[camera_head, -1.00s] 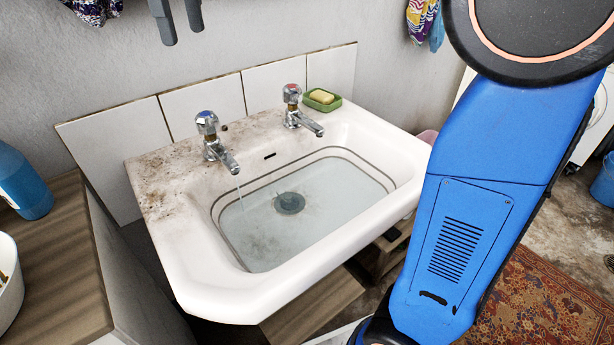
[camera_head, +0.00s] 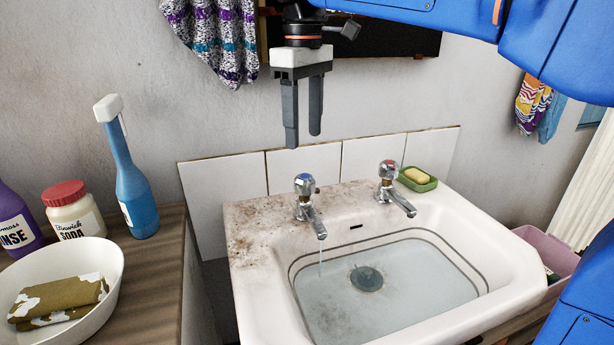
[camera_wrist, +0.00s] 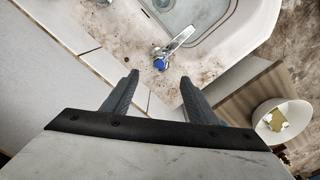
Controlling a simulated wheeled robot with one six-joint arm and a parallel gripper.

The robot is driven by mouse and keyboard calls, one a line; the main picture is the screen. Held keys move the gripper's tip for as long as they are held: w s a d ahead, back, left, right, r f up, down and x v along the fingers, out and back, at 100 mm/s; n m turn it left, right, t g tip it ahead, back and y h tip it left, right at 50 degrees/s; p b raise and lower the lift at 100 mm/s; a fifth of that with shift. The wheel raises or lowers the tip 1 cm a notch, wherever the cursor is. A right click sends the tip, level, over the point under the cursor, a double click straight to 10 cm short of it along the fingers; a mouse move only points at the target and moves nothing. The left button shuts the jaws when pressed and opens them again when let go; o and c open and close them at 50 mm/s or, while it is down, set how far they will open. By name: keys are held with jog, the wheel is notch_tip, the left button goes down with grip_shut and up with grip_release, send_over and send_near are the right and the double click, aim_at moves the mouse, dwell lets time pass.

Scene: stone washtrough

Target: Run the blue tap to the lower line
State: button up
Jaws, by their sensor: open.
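The blue-marked tap (camera_head: 305,192) stands at the left back of the white sink (camera_head: 258,300). A thin stream of water (camera_head: 320,262) falls from its spout. Cloudy water (camera_head: 415,280) stands in the basin, and two dark lines (camera_head: 440,236) run round the basin wall above it. The water's edge looks close to the lower line; the exact gap is hard to tell. My gripper (camera_head: 303,138) is open and empty, pointing down above the blue tap and apart from it. In the wrist view, the blue tap head (camera_wrist: 160,63) shows just beyond and between the open fingertips (camera_wrist: 158,78).
The red-marked tap (camera_head: 390,180) and a green soap dish (camera_head: 418,181) stand to the right. White tiles (camera_head: 305,165) back the sink. A wooden counter (camera_head: 165,270) at left holds a blue bottle (camera_head: 137,200), jar (camera_head: 75,215) and white bowl (camera_head: 105,290). A patterned cloth (camera_head: 215,40) hangs behind.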

aim_at(304, 176)
notch_tip(304, 176, down, 11)
jog(key=shift+r, duration=0.15)
jog(key=shift+c, duration=0.7)
jog(key=c, duration=0.9)
